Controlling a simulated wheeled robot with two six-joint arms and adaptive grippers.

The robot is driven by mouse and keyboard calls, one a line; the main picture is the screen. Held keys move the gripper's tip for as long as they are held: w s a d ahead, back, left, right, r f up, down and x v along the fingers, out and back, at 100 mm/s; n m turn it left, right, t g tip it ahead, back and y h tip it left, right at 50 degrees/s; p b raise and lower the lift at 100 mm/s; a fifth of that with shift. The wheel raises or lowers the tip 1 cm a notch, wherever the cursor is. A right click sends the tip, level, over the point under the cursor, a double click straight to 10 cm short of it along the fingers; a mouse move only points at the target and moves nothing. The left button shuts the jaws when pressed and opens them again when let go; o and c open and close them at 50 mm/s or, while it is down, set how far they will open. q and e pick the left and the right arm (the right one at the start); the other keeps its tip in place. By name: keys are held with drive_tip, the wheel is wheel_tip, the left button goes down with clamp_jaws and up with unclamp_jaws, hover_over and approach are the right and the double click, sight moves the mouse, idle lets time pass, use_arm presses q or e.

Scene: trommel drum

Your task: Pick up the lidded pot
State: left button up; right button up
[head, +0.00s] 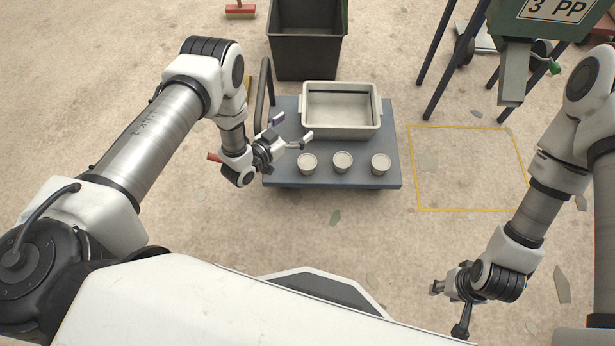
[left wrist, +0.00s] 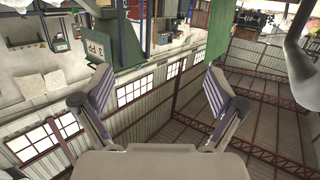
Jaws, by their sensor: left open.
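Three small round pale pots stand in a row along the front of a blue-grey trolley: a left pot (head: 307,164), a middle pot (head: 342,162) and a right pot (head: 380,165). Their tops look pale; I cannot tell which have lids. My left gripper (head: 294,128) is open and empty, up and to the left of the left pot in the head view. Its spread fingers also show in the left wrist view (left wrist: 160,76), with no pot between them. My right gripper (head: 450,308) is at the lower right, away from the trolley, fingers spread and empty.
A beige tray (head: 341,132) sits behind the pots on the trolley deck (head: 391,180). The trolley's dark handle rises at its left. A dark bin (head: 305,55) stands behind. A yellow floor outline (head: 468,210) lies right, below a green machine (head: 545,25) on dark legs.

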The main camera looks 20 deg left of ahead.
use_arm(q)
wheel_tip(320, 180, down, 15)
drive_tip(key=s+m+t+h+b, duration=0.1)
drive_tip(key=b, duration=0.7)
drive_tip(key=h+b, duration=0.1)
drive_tip(key=b, duration=0.4)
approach(314, 157)
drive_tip(key=b+x, duration=0.1)
drive_tip(key=x, duration=0.1)
drive_tip(key=b+x, duration=0.1)
drive_tip(key=x, duration=0.1)
drive_tip(key=f+b+x, duration=0.1)
drive_tip(key=x, duration=0.2)
drive_tip(key=shift+w+a, duration=0.1)
drive_tip(key=shift+a, duration=0.05)
drive_tip(key=shift+r, duration=0.15)
use_arm(e)
wheel_tip(314, 157, down, 20)
use_arm(q)
drive_tip(key=c, duration=1)
use_arm(e)
drive_tip(key=shift+f, duration=0.1)
use_arm(q)
drive_tip(key=shift+o, duration=0.2)
